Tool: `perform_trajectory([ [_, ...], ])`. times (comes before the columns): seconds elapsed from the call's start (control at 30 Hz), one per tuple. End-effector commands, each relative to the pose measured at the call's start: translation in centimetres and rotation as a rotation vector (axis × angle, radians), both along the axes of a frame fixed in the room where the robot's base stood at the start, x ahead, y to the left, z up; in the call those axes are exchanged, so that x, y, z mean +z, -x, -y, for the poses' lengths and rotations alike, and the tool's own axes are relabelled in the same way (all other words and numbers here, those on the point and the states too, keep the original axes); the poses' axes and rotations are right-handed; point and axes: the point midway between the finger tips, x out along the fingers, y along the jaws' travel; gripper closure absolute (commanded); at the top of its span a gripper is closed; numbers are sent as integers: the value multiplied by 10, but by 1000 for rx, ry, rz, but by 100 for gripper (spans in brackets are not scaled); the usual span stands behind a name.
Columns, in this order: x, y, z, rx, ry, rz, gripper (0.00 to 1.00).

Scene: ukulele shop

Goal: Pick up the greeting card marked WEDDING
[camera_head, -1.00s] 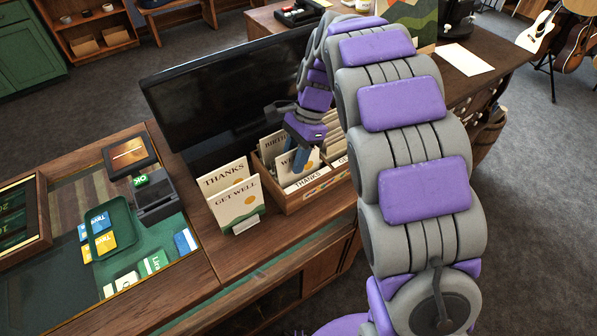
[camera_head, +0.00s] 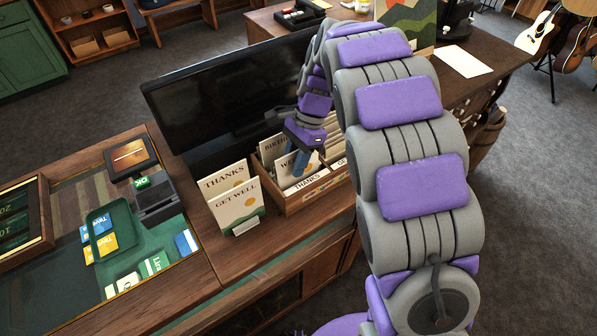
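A wooden card box (camera_head: 307,195) on the counter holds several greeting cards. In it, a card whose visible letters begin with WE (camera_head: 291,168) stands in the front left part, partly covered by my gripper. A card starting with BIRTH (camera_head: 273,147) stands behind it. My gripper (camera_head: 301,164) points down in front of the WE card, its finger overlapping the card's right part. Whether it touches the card, and how far apart the fingers are, I cannot tell. A THANKS label (camera_head: 308,184) is near the box front.
A holder left of the box has THANKS (camera_head: 222,178) and GET WELL (camera_head: 239,208) cards. A dark monitor (camera_head: 200,105) stands behind.

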Motion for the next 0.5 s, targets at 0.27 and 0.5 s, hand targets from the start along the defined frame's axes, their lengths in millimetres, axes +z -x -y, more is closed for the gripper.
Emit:
perform_trajectory([
  [0.27,0,0,0,1,0,2,73],
  [0.5,0,0,0,1,0,2,96],
])
